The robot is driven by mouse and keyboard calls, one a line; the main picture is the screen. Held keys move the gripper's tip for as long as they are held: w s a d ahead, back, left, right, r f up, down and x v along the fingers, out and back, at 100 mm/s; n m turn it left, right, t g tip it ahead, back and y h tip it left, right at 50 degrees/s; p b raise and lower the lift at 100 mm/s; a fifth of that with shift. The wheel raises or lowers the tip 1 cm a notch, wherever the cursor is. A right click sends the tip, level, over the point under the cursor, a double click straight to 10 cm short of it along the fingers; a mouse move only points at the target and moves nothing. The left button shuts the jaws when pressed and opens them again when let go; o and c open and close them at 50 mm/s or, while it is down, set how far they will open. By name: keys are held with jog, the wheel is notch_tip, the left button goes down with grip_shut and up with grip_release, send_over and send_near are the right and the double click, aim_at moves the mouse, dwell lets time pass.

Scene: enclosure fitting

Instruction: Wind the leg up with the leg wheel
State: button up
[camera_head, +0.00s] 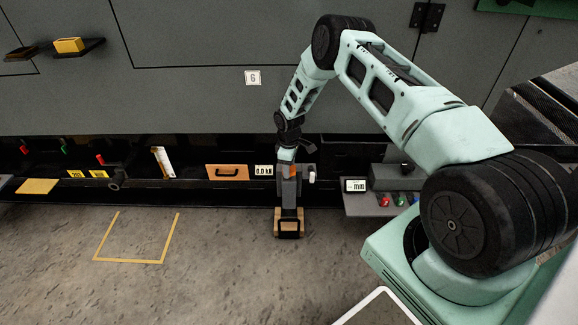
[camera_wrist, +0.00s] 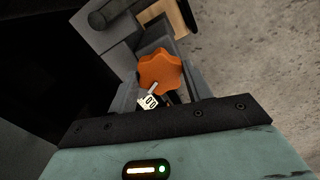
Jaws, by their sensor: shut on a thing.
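The leg wheel is an orange knob with rounded lobes, large in the wrist view (camera_wrist: 160,71) and a small orange patch in the head view (camera_head: 291,172). The leg (camera_head: 289,190) is a grey upright post below the enclosure's lower edge. Its foot stands at a wooden block (camera_head: 277,222) on the floor. My gripper (camera_head: 287,157) reaches down to the wheel from above and is shut on it.
A readout marked 0.0 kN (camera_head: 263,170) sits left of the leg. A panel with an mm display (camera_head: 355,185) and coloured buttons stands to the right. The floor inside the yellow outline (camera_head: 128,261) is clear.

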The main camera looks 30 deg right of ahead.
jog(key=n, duration=0.5)
jog(key=shift+n, duration=0.3)
jog(key=n, duration=0.4)
jog(key=shift+n, duration=0.4)
jog(key=o, duration=1)
jog(key=shift+c, duration=0.2)
jog(key=shift+r, duration=0.1)
notch_tip(320, 180, up, 17)
jog(key=p, duration=0.4)
jog(key=shift+r, duration=0.15)
